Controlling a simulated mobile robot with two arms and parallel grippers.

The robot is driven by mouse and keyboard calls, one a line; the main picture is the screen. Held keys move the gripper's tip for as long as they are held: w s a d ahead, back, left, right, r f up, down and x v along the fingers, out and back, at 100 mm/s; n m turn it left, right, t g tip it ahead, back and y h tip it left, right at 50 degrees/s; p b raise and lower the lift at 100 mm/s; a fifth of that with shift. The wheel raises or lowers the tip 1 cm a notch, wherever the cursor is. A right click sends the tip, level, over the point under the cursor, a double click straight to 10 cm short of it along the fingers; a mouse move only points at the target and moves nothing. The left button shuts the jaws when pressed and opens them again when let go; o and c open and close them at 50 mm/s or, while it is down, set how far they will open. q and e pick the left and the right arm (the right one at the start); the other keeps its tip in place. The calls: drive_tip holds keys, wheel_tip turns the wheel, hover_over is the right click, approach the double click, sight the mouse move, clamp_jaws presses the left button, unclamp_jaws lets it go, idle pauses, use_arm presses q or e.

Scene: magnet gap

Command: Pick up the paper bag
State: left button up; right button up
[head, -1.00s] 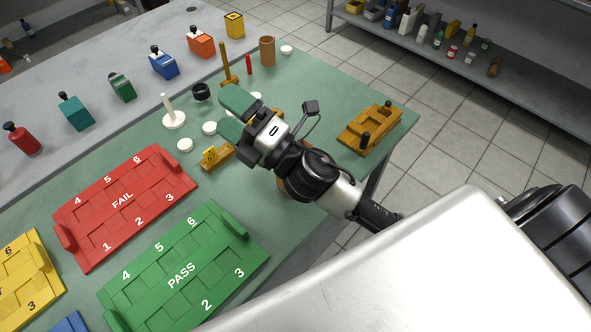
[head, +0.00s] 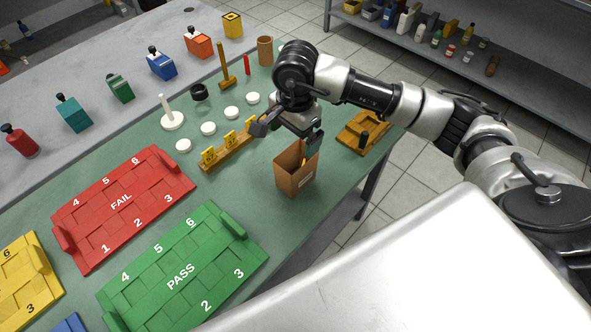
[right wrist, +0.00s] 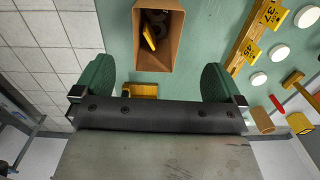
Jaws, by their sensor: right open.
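The paper bag (head: 295,176) is brown, open-topped and upright on the green table near its front edge. In the right wrist view the bag (right wrist: 158,62) shows at top centre, with dark round pieces and a yellow piece inside. My right gripper (head: 287,137) is above the bag and points down, its two fingers spread apart. In the right wrist view the green finger pads of the open gripper (right wrist: 157,84) stand wide apart with nothing between them; the bag lies beyond them. My left gripper is not in view.
A wooden rack with yellow numbered tags (head: 229,151) stands left of the bag. A wooden fixture (head: 360,134) is to the right. The green PASS tray (head: 180,268) and red FAIL tray (head: 122,205) lie at left. Several white discs sit behind the rack.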

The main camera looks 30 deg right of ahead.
drive_tip(key=p, duration=0.2)
approach(296, 164)
drive_tip(key=s+a+f, duration=0.2)
drive_tip(key=s+f, duration=0.1)
drive_tip(key=shift+s+a+f, duration=0.15)
drive_tip(key=shift+s+f, duration=0.1)
drive_tip(key=shift+s, duration=0.05)
drive_tip(key=shift+f, duration=0.45)
drive_tip(key=c, duration=1)
